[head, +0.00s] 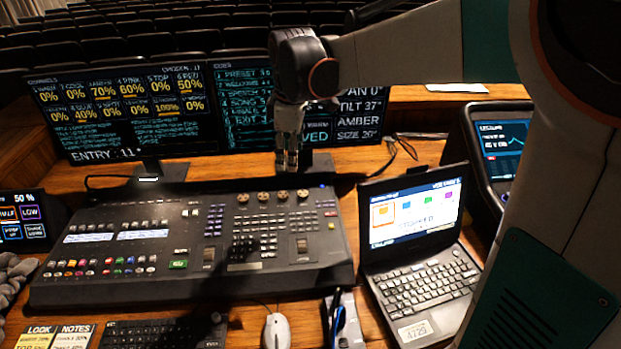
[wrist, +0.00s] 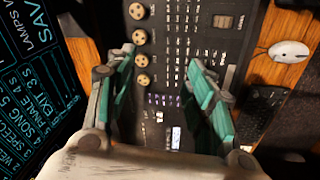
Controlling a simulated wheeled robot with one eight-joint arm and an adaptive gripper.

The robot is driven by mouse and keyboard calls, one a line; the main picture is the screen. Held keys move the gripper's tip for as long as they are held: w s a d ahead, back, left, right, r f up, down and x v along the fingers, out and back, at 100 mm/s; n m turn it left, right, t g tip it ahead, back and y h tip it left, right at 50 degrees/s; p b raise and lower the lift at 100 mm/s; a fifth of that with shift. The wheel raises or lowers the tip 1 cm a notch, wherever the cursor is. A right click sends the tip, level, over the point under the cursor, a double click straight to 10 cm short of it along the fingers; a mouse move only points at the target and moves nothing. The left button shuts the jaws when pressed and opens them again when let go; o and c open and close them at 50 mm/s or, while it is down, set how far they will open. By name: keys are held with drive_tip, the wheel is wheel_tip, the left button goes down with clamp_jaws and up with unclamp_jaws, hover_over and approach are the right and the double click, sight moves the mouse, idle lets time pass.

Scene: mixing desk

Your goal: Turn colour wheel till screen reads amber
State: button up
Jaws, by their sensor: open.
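The mixing desk (head: 190,240) has a row of several round brass-coloured wheels (head: 263,196) along its back edge. They also show in the wrist view (wrist: 139,36), close to the left finger. I cannot tell from labels which one is the colour wheel. The right monitor (head: 240,110) shows the word AMBER at its right side, between TILT 37° and SIZE 20°. My arm covers part of that screen. My gripper (head: 288,160) points down above the back of the desk, behind the wheels. In the wrist view my gripper (wrist: 160,62) is open and empty, its fingers apart over the desk.
A left monitor (head: 125,105) stands beside the right one. An open laptop (head: 415,255) is right of the desk. A white mouse (head: 277,331) and a dark keyboard (head: 165,333) lie in front. A small screen (head: 495,140) stands at the far right.

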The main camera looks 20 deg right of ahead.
drive_tip(key=s+r+m+t+b, duration=0.1)
drive_tip(key=s+m, duration=0.5)
drive_tip(key=s, duration=0.7)
drive_tip(key=shift+r+t, duration=0.3)
drive_tip(key=shift+t, duration=0.5)
